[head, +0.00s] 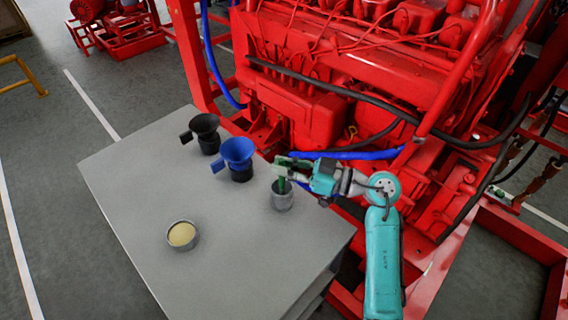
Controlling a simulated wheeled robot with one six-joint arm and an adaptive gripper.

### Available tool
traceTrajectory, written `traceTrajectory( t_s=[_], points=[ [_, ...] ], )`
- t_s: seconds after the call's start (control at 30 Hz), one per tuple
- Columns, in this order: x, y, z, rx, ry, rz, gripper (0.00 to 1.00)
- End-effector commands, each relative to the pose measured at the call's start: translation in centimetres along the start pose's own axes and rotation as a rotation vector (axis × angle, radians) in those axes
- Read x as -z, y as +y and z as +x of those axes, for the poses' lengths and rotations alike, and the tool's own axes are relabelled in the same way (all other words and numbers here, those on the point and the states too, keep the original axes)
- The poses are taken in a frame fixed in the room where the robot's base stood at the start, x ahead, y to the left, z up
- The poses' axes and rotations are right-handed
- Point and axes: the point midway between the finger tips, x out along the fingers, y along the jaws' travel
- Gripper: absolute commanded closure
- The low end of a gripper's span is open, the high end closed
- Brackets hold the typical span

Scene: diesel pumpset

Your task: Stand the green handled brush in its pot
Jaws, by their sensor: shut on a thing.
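The green handled brush (282,184) is held upright by my gripper (284,168). Its lower part is at the mouth of a small grey metal pot (282,200), and the handle appears to go down inside the rim. My gripper is shut on the brush just above the pot, with the arm reaching in from the right. The brush's lower end is hidden by the pot, and I cannot tell whether it touches the bottom. The pot stands upright near the right side of the grey table (140,225).
A blue funnel-topped vessel (238,152) and a black one (205,127) stand to the left of the pot. A round tin with pale contents (182,235) sits at the table's front. The red pumpset (310,110) and blue hose rise close behind the table.

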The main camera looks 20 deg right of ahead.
Motion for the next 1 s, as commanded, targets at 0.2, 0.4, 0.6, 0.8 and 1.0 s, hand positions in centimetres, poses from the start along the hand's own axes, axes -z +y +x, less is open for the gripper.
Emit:
traceTrajectory(
  t_s=[0.2, 0.4, 0.6, 0.8, 1.0],
  points=[
    [0.0, 0.0, 0.0, 0.0, 0.0, 0.0, 1.0],
    [0.0, -0.01, 0.0, 0.0, 0.0, 0.0, 0.79],
    [0.0, -0.01, 0.0, 0.0, 0.0, 0.0, 0.54],
    [-0.01, -0.01, 0.0, 0.0, 0.0, 0.0, 0.34],
    [-0.01, -0.01, 0.0, 0.0, 0.0, 0.0, 0.33]
  ],
)
